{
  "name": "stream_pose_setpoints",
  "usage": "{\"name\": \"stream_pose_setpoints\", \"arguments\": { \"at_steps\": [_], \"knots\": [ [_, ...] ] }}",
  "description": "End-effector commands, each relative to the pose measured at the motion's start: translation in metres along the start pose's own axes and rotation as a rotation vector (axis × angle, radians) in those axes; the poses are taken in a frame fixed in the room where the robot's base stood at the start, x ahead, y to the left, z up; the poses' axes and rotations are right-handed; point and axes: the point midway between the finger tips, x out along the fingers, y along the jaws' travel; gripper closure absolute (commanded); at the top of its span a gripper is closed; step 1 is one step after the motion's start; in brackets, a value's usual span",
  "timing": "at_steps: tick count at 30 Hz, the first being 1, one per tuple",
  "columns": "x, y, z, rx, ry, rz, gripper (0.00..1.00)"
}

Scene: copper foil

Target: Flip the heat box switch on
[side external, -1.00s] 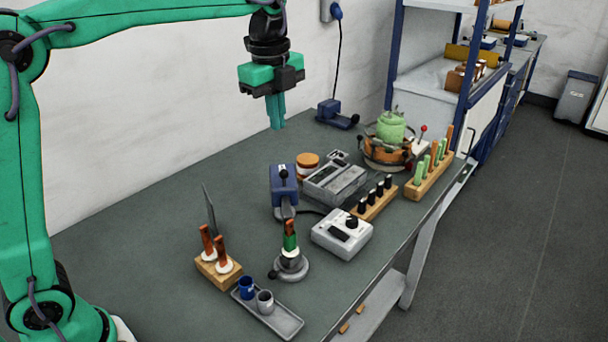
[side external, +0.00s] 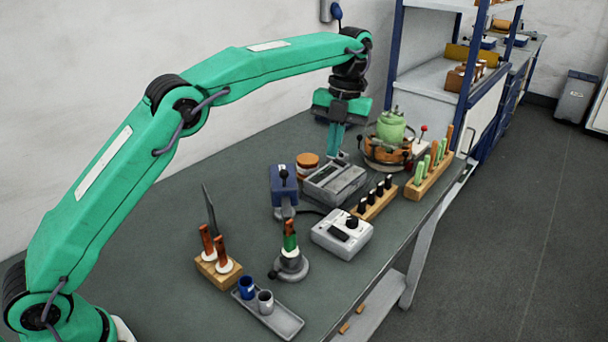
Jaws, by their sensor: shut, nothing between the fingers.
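My gripper (side external: 336,154) points down with its green fingers shut and nothing held. Its tips are at the back end of the grey box with a dark panel (side external: 336,183); whether they touch anything there I cannot tell. A pale box (side external: 342,235) with a black knob (side external: 351,221) and a dark switch (side external: 339,233) on top stands nearer the front edge. It looks like the heat box, but no label is readable. Which way its switch is set I cannot tell. My gripper is well behind and above this box.
An orange-brown round stand (side external: 383,160) with a green piece is right of my gripper. A red-tipped lever (side external: 422,129), wooden racks (side external: 428,178), a blue device (side external: 284,183) and an orange-lidded jar (side external: 308,161) crowd around. The table's left rear is bare.

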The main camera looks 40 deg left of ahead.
Motion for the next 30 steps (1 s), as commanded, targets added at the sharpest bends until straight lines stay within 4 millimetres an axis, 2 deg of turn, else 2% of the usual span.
{"name": "stream_pose_setpoints", "arguments": {
  "at_steps": [6,12,30],
  "knots": [
    [0.026,-0.019,0.010,0.218,0.047,0.031,1.00],
    [0.041,-0.029,0.013,0.354,0.079,0.044,1.00],
    [0.047,-0.032,0.014,0.409,0.090,0.048,1.00]
  ]
}}
